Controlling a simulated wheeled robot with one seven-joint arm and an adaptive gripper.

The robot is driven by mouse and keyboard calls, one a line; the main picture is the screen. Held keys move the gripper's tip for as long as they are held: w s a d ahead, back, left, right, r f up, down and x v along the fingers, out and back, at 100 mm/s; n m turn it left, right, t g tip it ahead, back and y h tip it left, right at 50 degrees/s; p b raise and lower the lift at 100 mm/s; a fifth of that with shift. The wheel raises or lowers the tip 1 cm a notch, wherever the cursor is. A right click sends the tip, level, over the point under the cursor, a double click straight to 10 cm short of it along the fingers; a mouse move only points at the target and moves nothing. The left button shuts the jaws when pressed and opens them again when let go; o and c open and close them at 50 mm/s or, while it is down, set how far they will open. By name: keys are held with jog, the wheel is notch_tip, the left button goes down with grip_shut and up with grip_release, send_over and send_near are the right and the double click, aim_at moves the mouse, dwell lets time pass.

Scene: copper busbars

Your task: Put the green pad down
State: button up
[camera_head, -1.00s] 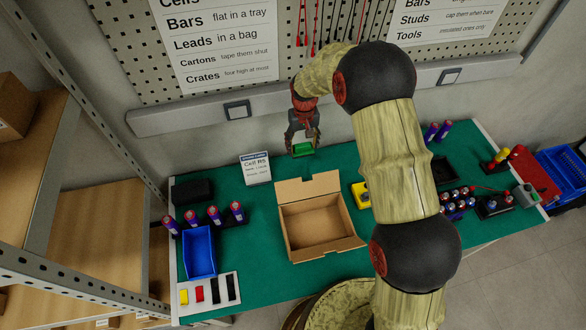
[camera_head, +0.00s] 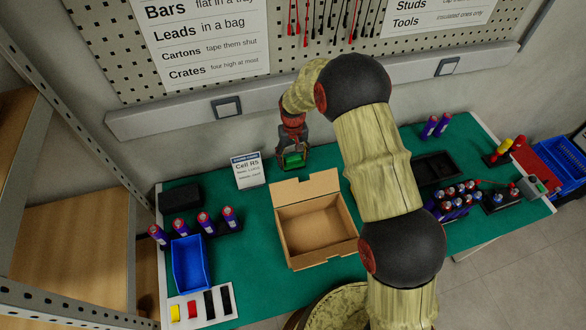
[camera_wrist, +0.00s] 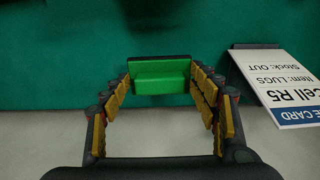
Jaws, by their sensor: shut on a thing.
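The green pad (camera_wrist: 161,77) is a small bright green block seen between the fingertips in the wrist view. My gripper (camera_wrist: 161,88) is shut on it, with a finger at each end. In the head view my gripper (camera_head: 293,158) points down over the back of the green-topped bench, behind the open carton (camera_head: 312,222), and the green pad (camera_head: 294,160) shows low between the fingers. Whether the pad touches the bench top cannot be told.
A white card (camera_head: 249,171) reading Cell R5 stands just left of my gripper. A blue bin (camera_head: 190,262), purple cylinders and a black block (camera_head: 180,197) lie further left. A black tray (camera_head: 436,168) lies right. Bare bench top (camera_head: 255,212) shows between the card and carton.

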aim_at(293, 172)
jog(key=shift+f+b, duration=0.45)
jog(key=shift+f, duration=2.1)
jog(key=shift+f, duration=0.1)
jog(key=o, duration=1.2)
